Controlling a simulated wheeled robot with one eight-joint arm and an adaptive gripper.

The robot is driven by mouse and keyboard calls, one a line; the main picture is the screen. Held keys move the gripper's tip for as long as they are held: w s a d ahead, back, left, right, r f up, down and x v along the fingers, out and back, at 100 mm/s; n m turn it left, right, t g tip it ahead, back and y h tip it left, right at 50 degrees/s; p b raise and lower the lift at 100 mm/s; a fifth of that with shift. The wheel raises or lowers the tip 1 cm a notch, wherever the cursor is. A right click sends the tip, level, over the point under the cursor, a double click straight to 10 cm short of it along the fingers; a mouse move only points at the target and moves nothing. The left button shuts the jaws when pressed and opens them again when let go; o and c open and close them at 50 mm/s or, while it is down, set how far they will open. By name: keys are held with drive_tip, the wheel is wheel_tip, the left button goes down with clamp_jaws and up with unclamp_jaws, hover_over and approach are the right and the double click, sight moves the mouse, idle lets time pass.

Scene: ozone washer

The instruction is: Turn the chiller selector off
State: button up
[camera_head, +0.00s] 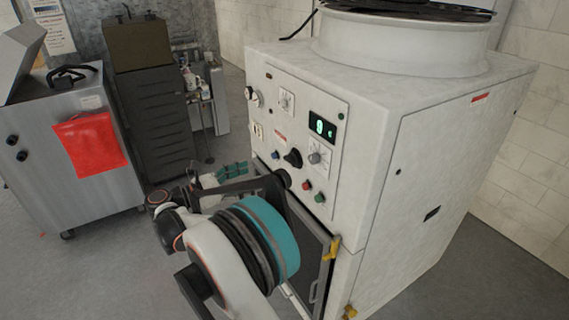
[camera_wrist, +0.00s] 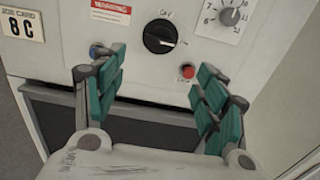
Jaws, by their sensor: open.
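The chiller selector is a round black knob (camera_wrist: 160,36) on the white panel, with a label above it and one to its right. Its light pointer mark faces right, toward the right-hand label. In the head view the black knob (camera_head: 292,158) sits below the green display. My gripper (camera_wrist: 162,72) is open and empty, its teal-padded fingers spread below the knob, with the knob between them in the picture but apart from them. In the head view its teal fingers (camera_head: 234,171) show left of the panel, partly hidden by my arm.
A numbered grey dial (camera_wrist: 230,16) is at upper right. The display (camera_head: 322,127) glows green. A steel cabinet with a red cloth (camera_head: 90,144) stands left.

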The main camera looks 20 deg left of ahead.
sight(287, 162)
drive_tip(key=b+x, duration=0.3)
drive_tip(key=x, duration=1)
drive_tip(key=shift+d+r, duration=0.1)
drive_tip(key=c, duration=1.1)
